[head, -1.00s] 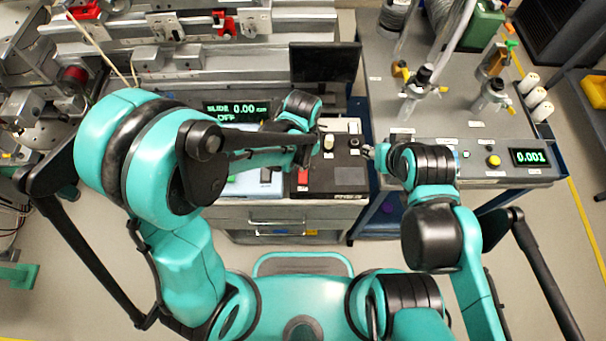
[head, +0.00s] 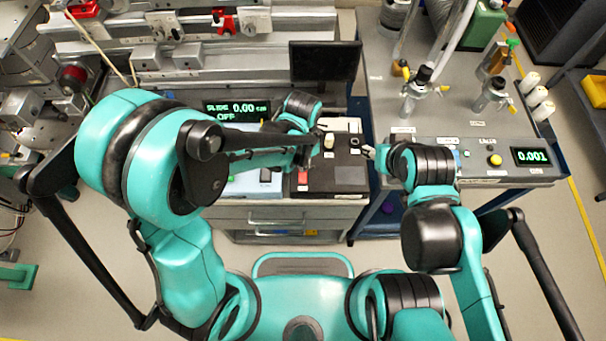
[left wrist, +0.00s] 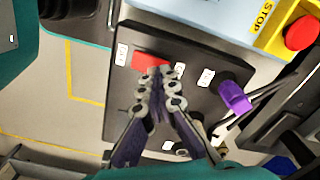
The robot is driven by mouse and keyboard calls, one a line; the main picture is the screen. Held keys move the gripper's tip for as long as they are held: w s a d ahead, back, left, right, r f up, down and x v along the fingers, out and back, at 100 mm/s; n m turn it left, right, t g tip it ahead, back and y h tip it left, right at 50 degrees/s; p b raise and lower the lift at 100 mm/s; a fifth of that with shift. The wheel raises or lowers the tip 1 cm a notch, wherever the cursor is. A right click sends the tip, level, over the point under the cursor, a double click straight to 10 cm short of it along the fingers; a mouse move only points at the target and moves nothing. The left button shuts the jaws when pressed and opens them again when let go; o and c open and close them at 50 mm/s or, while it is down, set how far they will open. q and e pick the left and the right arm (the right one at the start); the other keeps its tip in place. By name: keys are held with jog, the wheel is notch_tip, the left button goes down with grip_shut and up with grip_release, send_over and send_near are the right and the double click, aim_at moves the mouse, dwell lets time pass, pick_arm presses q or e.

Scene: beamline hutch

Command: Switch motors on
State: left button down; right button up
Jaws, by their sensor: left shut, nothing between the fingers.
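A black control box (head: 345,178) stands on the bench in front of me. A purple knob-like part (left wrist: 235,97) stands on the same face, beside small white labels. My left gripper (left wrist: 158,76) is shut and empty, its tips over the edge of the red switch. I cannot tell whether they touch it. A display (head: 236,110) behind reads SLIDE 0.00 and OFF. My right gripper (head: 368,151) is right of the box, its fingers too small to judge.
A red stop button (left wrist: 301,33) on a yellow plate sits beside the box. A dark monitor (head: 324,62) stands behind. To the right is a grey table (head: 385,90) with valves, a yellow knob (head: 494,160) and a display (head: 531,156) reading 0.001.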

pick_arm(q)
jog(key=shift+f+b, duration=0.7)
jog(key=shift+f, duration=0.05)
dwell(0.3)
jog(key=shift+r+p, duration=2.7)
jog(key=shift+r, duration=0.9)
jog(key=shift+a+r, duration=0.1)
jog(key=shift+a, duration=0.1)
jog(key=s+a+r+n+t+b, duration=0.2)
jog(key=a+r+n, duration=0.3)
jog(key=a, duration=0.3)
jog(key=s+a+r+n+t+b, duration=0.2)
jog(key=s+a+r+n+t, duration=0.1)
jog(key=a+r+n+t, duration=0.2)
jog(key=a+n, duration=0.2)
jog(key=a, duration=0.2)
jog(key=shift+a, duration=0.2)
